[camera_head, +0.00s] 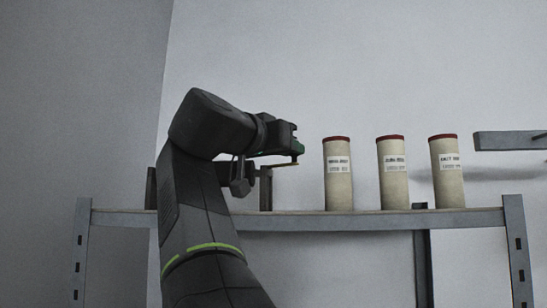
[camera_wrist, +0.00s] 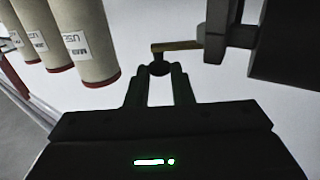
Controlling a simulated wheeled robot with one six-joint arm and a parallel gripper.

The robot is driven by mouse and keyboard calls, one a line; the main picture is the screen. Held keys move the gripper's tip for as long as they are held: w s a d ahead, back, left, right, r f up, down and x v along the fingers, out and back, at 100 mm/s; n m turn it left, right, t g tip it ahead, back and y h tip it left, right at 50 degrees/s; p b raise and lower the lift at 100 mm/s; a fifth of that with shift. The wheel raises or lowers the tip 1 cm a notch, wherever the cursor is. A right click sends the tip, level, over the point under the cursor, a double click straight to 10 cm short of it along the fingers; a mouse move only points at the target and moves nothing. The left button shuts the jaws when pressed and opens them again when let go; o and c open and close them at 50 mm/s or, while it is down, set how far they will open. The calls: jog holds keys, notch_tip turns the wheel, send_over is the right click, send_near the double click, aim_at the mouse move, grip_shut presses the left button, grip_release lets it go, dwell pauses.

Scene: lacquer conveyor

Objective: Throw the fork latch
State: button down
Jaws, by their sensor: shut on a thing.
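The fork latch shows in the wrist view as a brass-coloured bar (camera_wrist: 180,46) with a round dark knob (camera_wrist: 159,68) at its left end. Its right end meets a dark block (camera_wrist: 215,38). My gripper (camera_wrist: 160,74) is shut on the knob, one finger on each side. In the head view my gripper (camera_head: 296,153) is at the bar's right end, in front of the wall and left of the canisters. The thin bar (camera_head: 278,165) runs level there, below my gripper. The knob is too small to make out clearly in that view.
Three cream canisters with red lids, left (camera_head: 338,175), middle (camera_head: 392,175) and right (camera_head: 446,172), stand on a metal-framed shelf (camera_head: 370,220) right of my gripper. A grey beam (camera_head: 505,140) juts in at the far right. A dark upright (camera_head: 265,188) stands behind my arm.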

jog(key=shift+s+a+m+g+h, duration=0.2)
jog(key=shift+a+m+g+h, duration=0.25)
jog(key=shift+m+g+h, duration=0.35)
jog(key=shift+s+a+m+g+h, duration=0.15)
jog(key=shift+a+m+g+h, duration=0.25)
jog(key=shift+m+g+h, duration=0.4)
jog(key=c, duration=1.3)
grip_release()
jog(key=shift+o, duration=0.2)
jog(key=shift+s+a, duration=0.1)
jog(key=shift+a, duration=0.05)
jog(key=b+v, duration=0.1)
jog(key=v, duration=1.2)
jog(key=shift+a, duration=0.35)
jog(key=shift+c, duration=0.4)
